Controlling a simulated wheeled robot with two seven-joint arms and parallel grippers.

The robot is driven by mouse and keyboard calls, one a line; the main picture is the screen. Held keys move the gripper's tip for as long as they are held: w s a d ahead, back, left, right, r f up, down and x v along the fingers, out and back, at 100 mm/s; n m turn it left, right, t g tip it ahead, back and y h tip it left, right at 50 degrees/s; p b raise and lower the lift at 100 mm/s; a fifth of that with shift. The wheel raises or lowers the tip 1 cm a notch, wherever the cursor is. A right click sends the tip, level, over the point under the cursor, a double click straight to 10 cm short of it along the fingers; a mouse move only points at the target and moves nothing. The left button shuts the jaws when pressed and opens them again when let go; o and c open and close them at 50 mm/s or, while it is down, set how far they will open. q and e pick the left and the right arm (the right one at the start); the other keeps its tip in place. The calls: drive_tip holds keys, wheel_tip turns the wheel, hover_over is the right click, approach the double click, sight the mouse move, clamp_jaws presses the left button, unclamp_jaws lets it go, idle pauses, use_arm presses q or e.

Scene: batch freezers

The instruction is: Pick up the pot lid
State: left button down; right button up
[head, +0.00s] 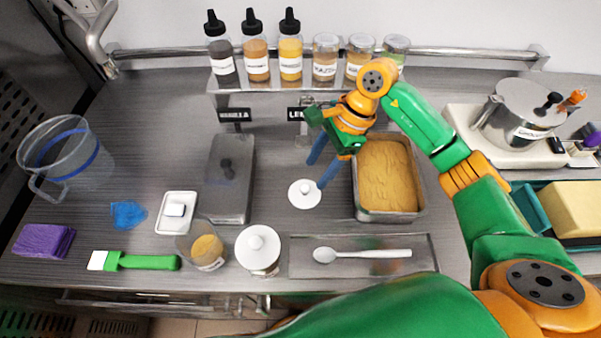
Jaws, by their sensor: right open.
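A small round white lid (302,196) with a knob lies flat on the metal counter, left of the pan of tan mix. My right gripper (317,174) reaches in from the right and points down beside this lid. Its two blue fingers are apart with nothing seen between them. One fingertip overlaps the lid's right edge in the picture; I cannot tell if they touch. Another white knobbed lid (258,240) sits on a jar at the front. A metal pot with a lid (522,100) stands at the right back. My left gripper is not in view.
The rectangular pan (417,208) stands close right of the gripper. A covered metal tin (230,185) is to the left. A tray with a white spoon (420,262) lies in front. A shelf (275,86) of bottles and jars is behind.

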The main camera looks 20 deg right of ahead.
sight(305, 187)
drive_tip(key=shift+s+a+f+p, duration=0.75)
drive_tip(key=shift+a+p, duration=0.2)
drive_tip(key=shift+p, duration=0.25)
drive_tip(key=x, duration=0.2)
drive_tip(key=shift+w+f, duration=0.25)
drive_tip(key=shift+f, duration=0.15)
drive_tip(key=shift+w+f, duration=0.2)
drive_tip(key=shift+w, duration=0.1)
drive_tip(key=shift+s+r, duration=0.1)
drive_tip(key=shift+s, duration=0.1)
clamp_jaws()
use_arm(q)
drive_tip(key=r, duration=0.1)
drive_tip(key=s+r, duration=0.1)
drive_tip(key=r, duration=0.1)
use_arm(e)
drive_tip(key=shift+w, duration=0.1)
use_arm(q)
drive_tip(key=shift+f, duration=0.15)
